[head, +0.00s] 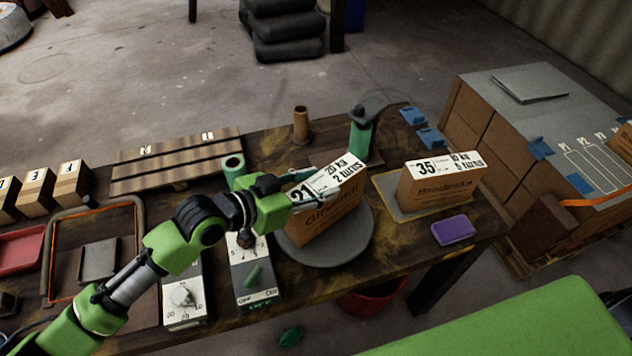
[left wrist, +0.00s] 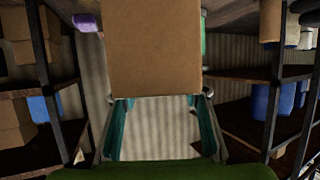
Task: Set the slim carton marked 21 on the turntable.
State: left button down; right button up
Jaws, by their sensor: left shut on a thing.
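The slim carton marked 21 (head: 325,218) is brown with a white label on top. It stands over the grey round turntable (head: 345,252), which shows around its lower part. Whether its base touches the disc I cannot tell. My left gripper (head: 318,190) is shut on the carton near its top, from the left. In the left wrist view the carton (left wrist: 155,45) is a plain brown face at the ends of the two teal fingers (left wrist: 158,112). My right gripper is not in view.
A carton marked 35 (head: 438,186) stands on a yellow-edged pad (head: 392,200) to the right. A purple block (head: 453,230) lies in front of it. A green-bodied post (head: 360,135) stands behind the turntable. Control boxes (head: 255,270) sit at front left.

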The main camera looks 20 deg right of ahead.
pick_arm(q)
jog(key=shift+r, duration=0.15)
jog(key=c, duration=1.2)
grip_release()
jog(key=shift+f, duration=0.25)
jog(key=shift+r, duration=0.3)
jog(key=b+v, duration=0.1)
jog(key=v, duration=1.1)
jog(key=shift+f, duration=0.1)
